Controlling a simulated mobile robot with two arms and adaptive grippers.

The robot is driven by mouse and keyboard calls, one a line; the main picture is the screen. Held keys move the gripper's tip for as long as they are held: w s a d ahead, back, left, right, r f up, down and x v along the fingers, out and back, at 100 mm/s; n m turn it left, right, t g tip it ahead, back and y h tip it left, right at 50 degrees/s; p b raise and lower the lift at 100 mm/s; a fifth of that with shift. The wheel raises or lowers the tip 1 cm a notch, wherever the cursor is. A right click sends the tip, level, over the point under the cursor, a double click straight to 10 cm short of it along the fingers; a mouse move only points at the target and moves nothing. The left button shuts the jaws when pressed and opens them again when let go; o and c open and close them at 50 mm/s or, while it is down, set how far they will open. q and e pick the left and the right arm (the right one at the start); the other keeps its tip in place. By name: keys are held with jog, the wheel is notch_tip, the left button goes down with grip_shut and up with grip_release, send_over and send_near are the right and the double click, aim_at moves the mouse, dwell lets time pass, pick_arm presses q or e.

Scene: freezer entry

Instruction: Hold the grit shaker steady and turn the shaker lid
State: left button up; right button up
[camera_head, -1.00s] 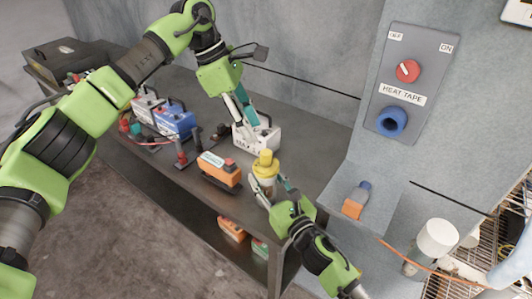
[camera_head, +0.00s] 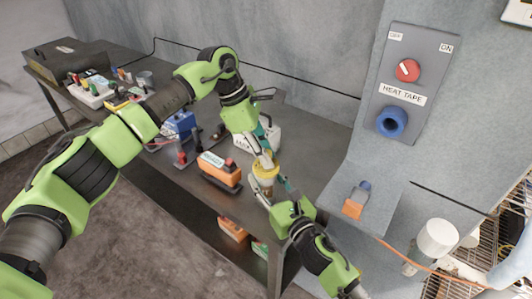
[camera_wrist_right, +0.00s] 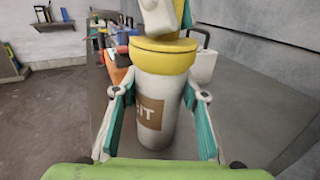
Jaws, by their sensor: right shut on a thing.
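The grit shaker (camera_wrist_right: 158,120) is a white cylinder with a brown label, standing upright in the right wrist view. Its yellow shaker lid (camera_wrist_right: 160,56) is on top; in the head view the lid (camera_head: 266,170) is partly covered. My right gripper (camera_head: 272,192) is shut around the shaker's body, with one finger on each side in the right wrist view. My left gripper (camera_head: 264,158) comes down from above, its fingertips at the top of the lid. Whether its fingers grip the lid is hidden.
An orange device (camera_head: 218,167) stands on the dark bench (camera_head: 307,150) close to the shaker. A white box (camera_head: 268,136) is behind the left gripper. A wall panel with a red knob (camera_head: 407,70) is at the right. An orange-and-blue item (camera_head: 355,203) lies on a grey ledge.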

pick_arm(q)
grip_shut()
jog(key=shift+n+t, duration=0.6)
jog(key=shift+n, duration=0.9)
jog(key=o, duration=0.7)
grip_release()
jog(key=shift+o, duration=0.2)
jog(key=v, duration=1.2)
